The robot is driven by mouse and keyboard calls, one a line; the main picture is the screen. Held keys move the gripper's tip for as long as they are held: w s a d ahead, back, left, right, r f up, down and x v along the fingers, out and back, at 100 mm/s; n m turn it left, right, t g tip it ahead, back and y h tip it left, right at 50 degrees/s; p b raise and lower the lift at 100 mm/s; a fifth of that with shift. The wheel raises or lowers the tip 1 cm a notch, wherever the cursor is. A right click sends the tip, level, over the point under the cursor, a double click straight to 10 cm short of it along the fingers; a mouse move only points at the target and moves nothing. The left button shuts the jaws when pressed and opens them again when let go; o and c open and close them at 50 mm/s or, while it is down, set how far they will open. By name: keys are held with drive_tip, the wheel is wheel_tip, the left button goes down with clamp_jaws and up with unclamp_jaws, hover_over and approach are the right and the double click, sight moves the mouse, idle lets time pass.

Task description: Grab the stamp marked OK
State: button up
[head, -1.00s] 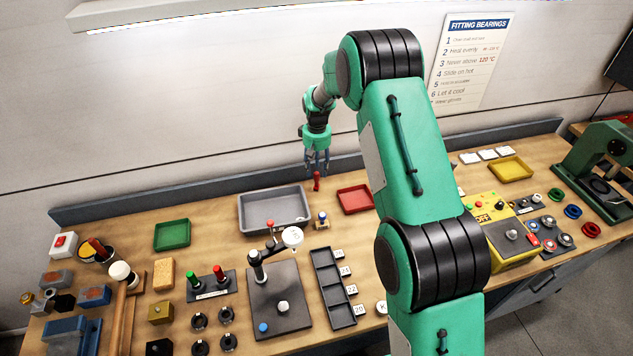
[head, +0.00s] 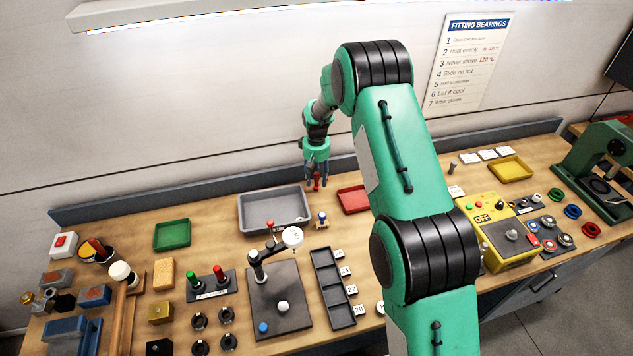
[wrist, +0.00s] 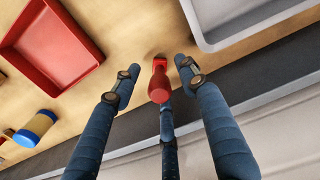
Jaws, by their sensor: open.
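A small red stamp (head: 317,183) stands on the bench between the grey tray and the red tray; it also shows in the wrist view (wrist: 159,84) with a rounded red handle. No OK marking is legible on it. My gripper (head: 316,179) is open, pointing down over the red stamp. In the wrist view its blue fingers are spread on both sides of the handle, with a third behind it. Whether any finger touches the handle cannot be told. Another stamp-like piece with a blue end (head: 321,220) stands nearer the front, apart from my gripper.
The grey tray (head: 243,222) is close on one side of the stamp and the red tray (head: 351,201) on the other. The bench's raised back edge (head: 215,185) runs close behind. A dial gauge stand (head: 258,263) and slotted black rack (head: 342,318) stand in front.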

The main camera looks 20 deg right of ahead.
clamp_jaws()
drive_tip(key=shift+r, duration=0.1)
idle(0.3)
wheel_tip(320, 180, up, 10)
drive_tip(key=shift+f, duration=0.1)
idle(0.5)
idle(0.5)
